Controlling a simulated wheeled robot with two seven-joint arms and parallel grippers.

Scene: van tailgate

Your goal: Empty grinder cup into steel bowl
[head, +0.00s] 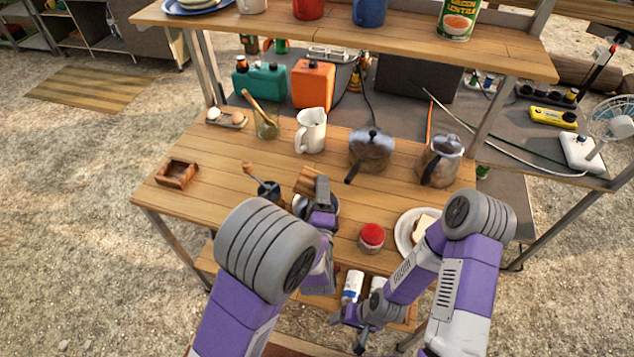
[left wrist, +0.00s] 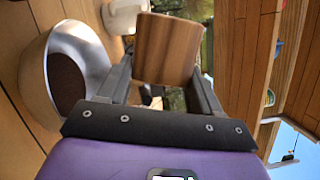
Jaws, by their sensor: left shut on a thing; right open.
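My left gripper (head: 319,190) is shut on a striped wooden cup (head: 308,180), which I take for the grinder cup. The cup also shows between the fingers in the left wrist view (left wrist: 168,48). It is held above the table and looks tipped on its side; its mouth and contents are hidden. The steel bowl (head: 333,207) stands just below, partly hidden by my gripper. In the left wrist view the bowl (left wrist: 35,82) holds a dark brown layer at its bottom. I cannot tell whether cup and bowl touch. My right gripper (head: 347,331) is open, low by the front edge.
A white pitcher (head: 312,130), a pot (head: 373,148) and a kettle (head: 439,162) stand behind. A red-topped jar (head: 371,238) and a plate (head: 404,236) stand right. The table's left part is mostly clear.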

